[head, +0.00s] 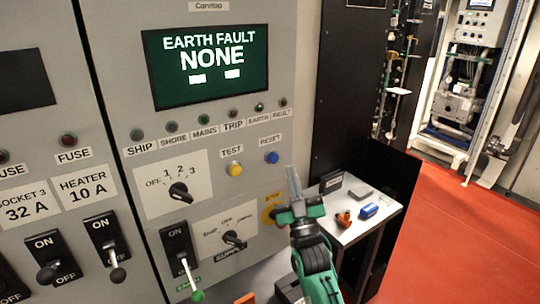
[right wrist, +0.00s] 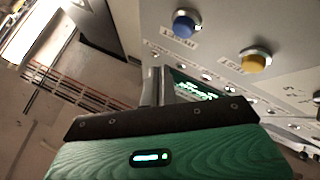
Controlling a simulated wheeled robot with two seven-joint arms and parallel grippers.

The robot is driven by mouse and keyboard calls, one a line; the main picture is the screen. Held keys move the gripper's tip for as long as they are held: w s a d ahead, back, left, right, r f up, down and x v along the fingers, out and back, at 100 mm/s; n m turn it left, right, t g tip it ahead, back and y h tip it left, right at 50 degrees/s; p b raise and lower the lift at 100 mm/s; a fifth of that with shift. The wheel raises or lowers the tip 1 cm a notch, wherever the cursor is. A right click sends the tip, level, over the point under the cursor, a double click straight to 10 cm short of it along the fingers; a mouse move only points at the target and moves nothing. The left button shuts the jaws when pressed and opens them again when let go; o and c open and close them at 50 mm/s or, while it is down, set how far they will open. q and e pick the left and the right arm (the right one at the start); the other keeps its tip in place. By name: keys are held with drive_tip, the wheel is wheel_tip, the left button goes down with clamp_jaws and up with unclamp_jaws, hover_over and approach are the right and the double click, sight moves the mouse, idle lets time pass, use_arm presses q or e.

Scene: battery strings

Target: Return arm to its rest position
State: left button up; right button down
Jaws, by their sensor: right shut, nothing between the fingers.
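My right arm comes up from the bottom of the head view, with its green and grey wrist in front of the panel's lower right edge. My right gripper (head: 292,172) is shut and empty, its fingers pointing up, beside the panel (head: 270,60) and left of the small table. In the right wrist view the shut fingers (right wrist: 158,86) show beyond the green gripper body, below the blue button (right wrist: 183,22) and yellow button (right wrist: 255,60). I cannot tell whether the fingers touch anything. My left gripper is not in view.
The panel has a screen (head: 211,62) reading "EARTH FAULT NONE", a rotary knob (head: 180,191) and protruding switch levers (head: 117,272). A small table (head: 388,213) holds an orange item (head: 343,218) and a blue item (head: 368,211). Red floor (head: 450,230) lies open at the right.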

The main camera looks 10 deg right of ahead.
drive_tip(key=s+f+g, duration=0.4)
drive_tip(key=f, duration=0.4)
drive_tip(key=s+d+f+g, duration=0.1)
drive_tip(key=s+f+g, duration=0.3)
drive_tip(key=f, duration=0.3)
drive_tip(key=s+f+m+g, duration=0.1)
drive_tip(key=s+f+g, duration=0.3)
drive_tip(key=f, duration=0.4)
drive_tip(key=shift+s+d+f+g, duration=0.2)
drive_tip(key=shift+s+f+g, duration=0.1)
drive_tip(key=shift+g, duration=0.2)
drive_tip(key=s+d+f+m+g, duration=0.1)
drive_tip(key=s+f+g, duration=0.35)
drive_tip(key=s, duration=0.75)
drive_tip(key=s+d+f+g, duration=0.1)
drive_tip(key=s+f+g, duration=0.4)
drive_tip(key=s, duration=0.7)
wheel_tip(320, 180, down, 29)
drive_tip(key=g, duration=0.2)
drive_tip(key=s+d+f+g+h, duration=0.1)
drive_tip(key=s+d+f, duration=0.2)
drive_tip(key=s+f, duration=1.6)
wheel_tip(320, 180, down, 2)
drive_tip(key=shift+s+f, duration=0.1)
drive_tip(key=shift+s, duration=0.05)
